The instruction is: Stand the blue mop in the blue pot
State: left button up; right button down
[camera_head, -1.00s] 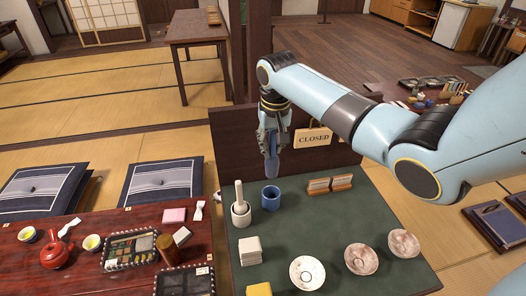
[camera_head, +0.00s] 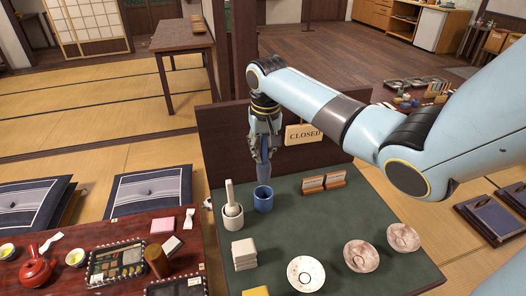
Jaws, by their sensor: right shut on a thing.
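The blue pot (camera_head: 264,201) stands on the dark green table top, to the right of a pale mortar with a pestle. My right gripper (camera_head: 264,153) is above the pot, pointing down, and is shut on the blue mop (camera_head: 263,172). The mop's blue lower part hangs upright from the jaws, lined up with the pot's mouth. The jaws hide the mop's upper part. My left gripper is not in view.
The mortar (camera_head: 232,217) is close left of the pot. Wooden holders (camera_head: 324,182) stand to the right, and a dark panel with a closed sign (camera_head: 304,134) rises behind. Stacked pale blocks (camera_head: 244,254) and several plates (camera_head: 306,273) are nearer. The green top's middle is clear.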

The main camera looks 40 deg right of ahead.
aim_at(264, 147)
jog(key=shift+f+b, duration=1.6)
jog(key=shift+b, duration=0.1)
jog(key=shift+f+b, duration=1)
jog(key=shift+f, duration=1.45)
jog(key=c, duration=1.2)
grip_release()
jog(key=shift+r, duration=0.25)
jog(key=r, duration=0.3)
jog(key=s+r, duration=0.1)
jog(key=r, duration=0.7)
jog(key=shift+s+a+r, duration=0.15)
jog(key=shift+a+r, duration=0.1)
jog(key=shift+a, duration=0.1)
